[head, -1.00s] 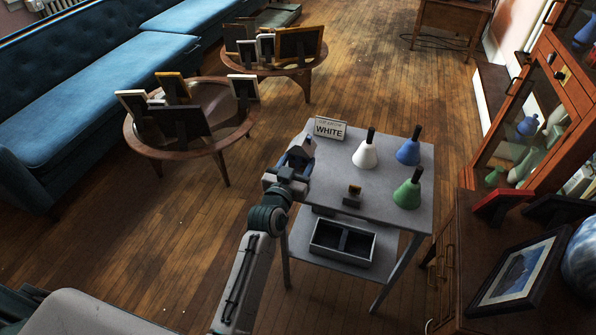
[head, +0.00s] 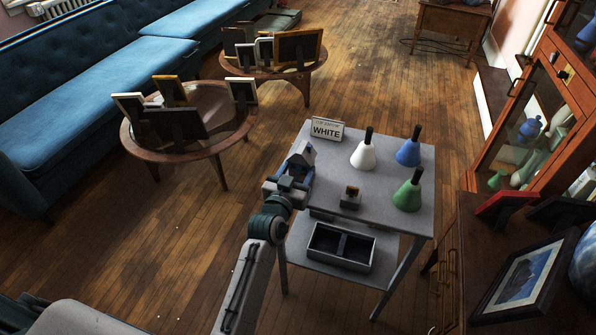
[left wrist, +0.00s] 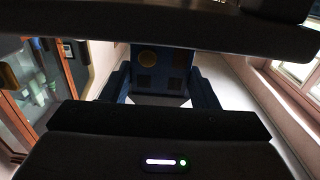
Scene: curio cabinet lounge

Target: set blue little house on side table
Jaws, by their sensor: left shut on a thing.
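The blue little house (head: 303,151) is held in my left gripper (head: 297,168), over the left edge of the grey side table (head: 335,190). In the left wrist view the house (left wrist: 162,68) shows as a blue block with round and square markings between the dark jaws. The left gripper is shut on it. I cannot tell whether the house touches the tabletop. My right gripper is in neither view.
A sign reading WHITE (head: 327,129), a white bell (head: 363,155), a blue bell (head: 408,153), a green bell (head: 407,196) and a small dark block (head: 351,197) stand on the table. A divided tray (head: 341,247) sits on its lower shelf.

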